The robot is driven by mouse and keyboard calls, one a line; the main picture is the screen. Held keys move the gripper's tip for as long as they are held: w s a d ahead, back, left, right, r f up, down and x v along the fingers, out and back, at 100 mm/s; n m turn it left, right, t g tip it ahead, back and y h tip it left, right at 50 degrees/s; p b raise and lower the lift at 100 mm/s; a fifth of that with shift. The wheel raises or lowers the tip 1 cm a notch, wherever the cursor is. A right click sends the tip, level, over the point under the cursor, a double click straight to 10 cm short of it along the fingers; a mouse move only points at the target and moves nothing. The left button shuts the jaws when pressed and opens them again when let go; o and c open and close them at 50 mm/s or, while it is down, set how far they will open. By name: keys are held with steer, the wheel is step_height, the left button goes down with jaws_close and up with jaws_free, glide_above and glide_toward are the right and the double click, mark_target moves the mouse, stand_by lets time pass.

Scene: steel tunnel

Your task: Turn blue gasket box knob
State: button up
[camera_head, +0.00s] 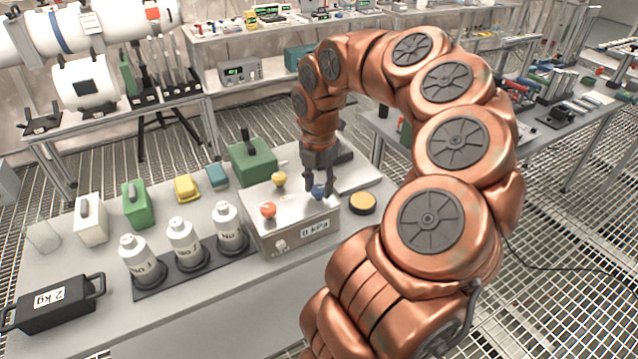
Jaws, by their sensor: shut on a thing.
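The gasket box (291,232) is a silver-grey metal box with a white label on its front, standing on the near table. Its top carries an orange-red knob (268,210), a yellow knob (279,178) and a blue knob (318,191). My gripper (319,190) points down at the right part of the box top. Its fingers are shut on the blue knob, which they partly cover. My copper-coloured arm arches in from the right and hides part of the table's right side.
A yellow-topped round disc (362,204) sits just right of the box. White bottles (183,241) stand in a dark rack to its left. A green box with a handle (252,160) is behind it.

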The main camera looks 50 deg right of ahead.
mark_target(319, 188)
steer(key=o, duration=1.2)
steer(key=shift+c, duration=0.2)
step_height(319, 188, up, 12)
